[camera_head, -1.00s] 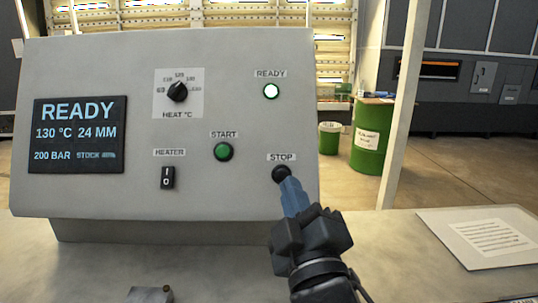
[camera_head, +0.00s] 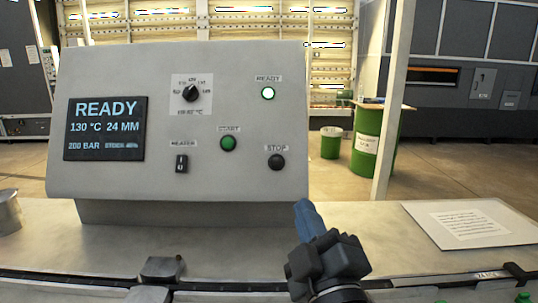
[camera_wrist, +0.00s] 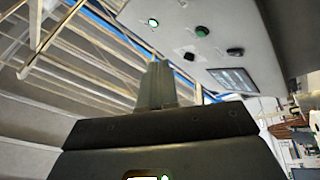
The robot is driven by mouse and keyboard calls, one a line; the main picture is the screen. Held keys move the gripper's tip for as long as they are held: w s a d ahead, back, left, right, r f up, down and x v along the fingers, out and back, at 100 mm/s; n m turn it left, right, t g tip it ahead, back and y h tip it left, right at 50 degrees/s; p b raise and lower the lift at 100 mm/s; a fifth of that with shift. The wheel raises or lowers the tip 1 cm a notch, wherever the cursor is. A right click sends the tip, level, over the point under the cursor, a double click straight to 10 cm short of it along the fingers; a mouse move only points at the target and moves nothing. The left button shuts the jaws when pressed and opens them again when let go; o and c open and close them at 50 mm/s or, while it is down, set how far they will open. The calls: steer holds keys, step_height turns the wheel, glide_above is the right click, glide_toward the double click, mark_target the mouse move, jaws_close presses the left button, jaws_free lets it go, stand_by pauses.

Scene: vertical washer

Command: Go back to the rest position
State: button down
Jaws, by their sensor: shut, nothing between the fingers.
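My gripper (camera_head: 308,217) is shut and empty, with its blue fingers together. It is in front of and below the control panel (camera_head: 180,60), apart from it, at the lower right of the panel. The dark STOP button (camera_head: 276,162) is on the panel, up and to the left of the fingertips. The green START button (camera_head: 228,143) and the lit READY lamp (camera_head: 268,94) are also on the panel. The display (camera_head: 105,128) reads READY, 130 °C, 24 MM, 200 BAR. In the wrist view the shut fingers (camera_wrist: 157,85) point up beside the tilted panel (camera_wrist: 225,30).
The grey bench (camera_head: 370,235) runs under the panel. A paper sheet on a plate (camera_head: 470,222) lies at right. A metal cylinder (camera_head: 8,212) stands at far left, and a small metal block (camera_head: 162,268) is in front. Green barrels (camera_head: 375,140) and a white post stand behind.

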steer(key=s+d+f+m+g, duration=0.1)
steer(key=s+d+f, duration=0.3)
steer(key=s+f, duration=0.1)
steer(key=s+d+f+g, duration=0.1)
steer(key=s+d+f, duration=0.3)
steer(key=s+f, duration=0.1)
steer(key=s+d+f+m+g, duration=0.1)
steer(key=s+d+f, duration=0.3)
steer(key=s+f, duration=0.1)
steer(key=shift+s+d+f+m, duration=0.2)
steer(key=shift+s+f+m, duration=0.1)
steer(key=shift+s, duration=0.35)
steer(key=s+d+m+g+h, duration=0.1)
steer(key=s+m, duration=0.4)
steer(key=s, duration=0.6)
steer(key=s+d+f+m+g+h, duration=0.1)
steer(key=s+m, duration=0.4)
steer(key=s, duration=0.7)
steer(key=shift+s+d+f+g+h, duration=0.2)
steer(key=shift+d+f+g+h, duration=0.1)
steer(key=shift+d+g+h, duration=0.5)
steer(key=shift+a, duration=0.1)
